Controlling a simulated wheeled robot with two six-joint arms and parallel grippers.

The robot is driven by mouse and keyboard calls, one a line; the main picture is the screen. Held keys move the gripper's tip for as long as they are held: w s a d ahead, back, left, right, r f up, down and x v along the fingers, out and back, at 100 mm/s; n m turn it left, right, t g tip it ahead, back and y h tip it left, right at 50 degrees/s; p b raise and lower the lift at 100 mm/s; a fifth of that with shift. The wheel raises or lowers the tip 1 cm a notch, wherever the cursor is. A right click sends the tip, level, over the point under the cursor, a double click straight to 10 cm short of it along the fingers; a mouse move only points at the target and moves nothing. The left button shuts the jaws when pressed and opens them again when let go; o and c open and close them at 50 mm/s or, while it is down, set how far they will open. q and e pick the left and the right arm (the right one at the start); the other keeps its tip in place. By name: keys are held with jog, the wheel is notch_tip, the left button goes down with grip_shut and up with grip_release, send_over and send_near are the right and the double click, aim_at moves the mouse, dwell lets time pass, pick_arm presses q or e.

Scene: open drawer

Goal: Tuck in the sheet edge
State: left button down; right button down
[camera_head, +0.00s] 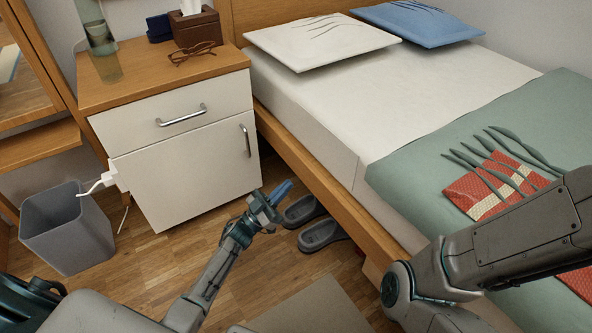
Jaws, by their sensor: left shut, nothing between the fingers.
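A white sheet (350,112) covers the mattress of the bed at the right. Its side edge runs down to the wooden bed rail (335,192). A vertical seam shows in the side, near the corner of the green blanket (405,172). I cannot tell whether any part of the sheet edge hangs loose. My left gripper (282,190) is shut and empty. It shows in front of the floor between the nightstand and the bed rail, apart from the sheet. My right arm crosses the lower right over the blanket; its gripper is out of view.
A white-fronted nightstand (180,135) stands left of the bed, its drawer and door closed. Grey slippers (322,236) lie by the rail. A grey bin (65,228) stands at left. A red patterned cloth (470,192) and pillows (320,38) lie on the bed.

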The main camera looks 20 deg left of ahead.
pick_arm(q)
jog(key=shift+v, duration=1.45)
jog(key=shift+w+d+f, duration=0.1)
